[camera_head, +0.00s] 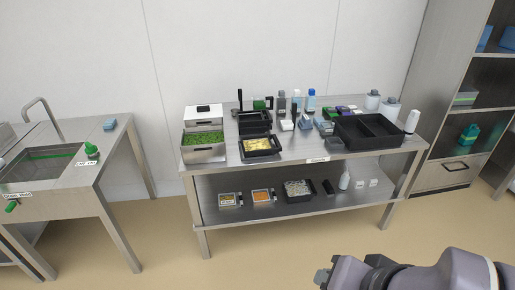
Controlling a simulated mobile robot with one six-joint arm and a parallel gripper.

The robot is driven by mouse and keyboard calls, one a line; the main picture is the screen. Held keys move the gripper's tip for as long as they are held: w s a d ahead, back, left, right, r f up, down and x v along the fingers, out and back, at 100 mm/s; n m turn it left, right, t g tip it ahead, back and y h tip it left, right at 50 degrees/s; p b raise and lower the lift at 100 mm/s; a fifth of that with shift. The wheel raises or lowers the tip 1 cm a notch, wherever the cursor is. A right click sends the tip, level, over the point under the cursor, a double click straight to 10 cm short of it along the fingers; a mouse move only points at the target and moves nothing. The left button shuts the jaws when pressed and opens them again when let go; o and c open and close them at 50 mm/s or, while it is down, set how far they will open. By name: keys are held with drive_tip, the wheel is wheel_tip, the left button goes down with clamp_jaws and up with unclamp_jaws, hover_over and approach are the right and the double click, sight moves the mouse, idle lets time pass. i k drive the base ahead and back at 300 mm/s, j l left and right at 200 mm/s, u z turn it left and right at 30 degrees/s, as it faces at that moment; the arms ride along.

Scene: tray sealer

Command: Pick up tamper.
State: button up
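I cannot pick out the tamper with certainty at this size. Several small upright items stand along the back of the steel table (290,161), among them a thin black upright piece (240,98) at the back left and a dark grey upright piece (282,102) near the middle. My gripper (323,278) is at the bottom of the picture, in front of the table and well apart from everything on it. Its fingers are too small and cut off to show whether they are open or shut.
On the table are a green-filled steel container (203,155), a black tray with yellow food (261,156) and a large black divided tray (372,142). Small containers (263,197) stand on the lower shelf. A sink table (112,142) is left, a tall cabinet (420,95) right. Floor in front is clear.

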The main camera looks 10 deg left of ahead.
sight(305, 123)
drive_tip(key=i+u, duration=0.1)
drive_tip(key=i, duration=0.95)
drive_tip(key=i+l+u, duration=0.15)
drive_tip(key=i, duration=0.4)
drive_tip(key=i+u, duration=0.1)
drive_tip(key=i, duration=0.4)
drive_tip(key=i+l+u, duration=0.1)
drive_tip(key=i+l, duration=0.15)
drive_tip(key=i, duration=0.25)
